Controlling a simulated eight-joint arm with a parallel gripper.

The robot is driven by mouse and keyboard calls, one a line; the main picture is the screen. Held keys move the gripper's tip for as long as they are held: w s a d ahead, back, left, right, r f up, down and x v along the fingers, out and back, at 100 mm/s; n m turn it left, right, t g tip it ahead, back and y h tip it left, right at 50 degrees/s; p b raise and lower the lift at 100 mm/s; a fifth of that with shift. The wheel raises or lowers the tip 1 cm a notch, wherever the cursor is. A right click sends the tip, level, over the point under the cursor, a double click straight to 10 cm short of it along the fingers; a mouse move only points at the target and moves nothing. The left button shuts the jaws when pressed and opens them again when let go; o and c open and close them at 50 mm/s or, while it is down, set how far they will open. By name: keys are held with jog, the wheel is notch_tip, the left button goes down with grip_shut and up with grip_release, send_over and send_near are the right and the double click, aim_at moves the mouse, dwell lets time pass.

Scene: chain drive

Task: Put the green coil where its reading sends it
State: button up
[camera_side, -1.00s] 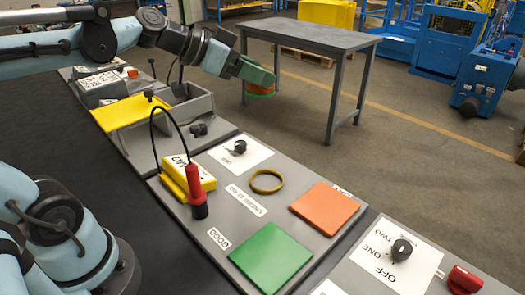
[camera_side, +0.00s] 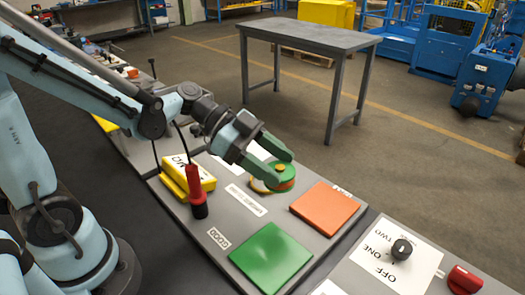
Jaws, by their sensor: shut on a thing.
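My gripper (camera_side: 277,166) is shut on the green coil (camera_side: 284,184), a small round piece with green and an orange-brown band. Its green fingers hide part of the coil. The coil is over or beside the yellow ring (camera_side: 257,186) on the grey panel; I cannot tell whether it touches the panel. A yellow meter (camera_side: 205,178) with a red probe (camera_side: 196,180) stands left of the gripper. A green square pad (camera_side: 271,257), with a label reading GOOD beside it, lies in front. An orange square pad (camera_side: 325,208) lies to the right.
A panel with a black knob (camera_side: 402,249), labelled OFF, ONE and TWO, and a red switch (camera_side: 464,279) is at the lower right. A grey table (camera_side: 310,36) stands behind on the floor. The space above both square pads is clear.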

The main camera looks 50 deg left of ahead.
jog(key=w+a+f, duration=0.2)
jog(key=a, duration=0.1)
jog(key=w+a+f, duration=0.2)
jog(key=a, duration=0.1)
jog(key=w+a+f, duration=0.2)
jog(key=a+f, duration=0.1)
jog(key=shift+w+a, duration=0.2)
jog(key=shift+a, duration=0.15)
jog(key=shift+f, duration=1.8)
jog(key=shift+f, duration=0.1)
jog(key=o, duration=1.3)
jog(key=shift+o, duration=0.2)
jog(key=shift+f, duration=0.1)
jog(key=shift+a, duration=0.15)
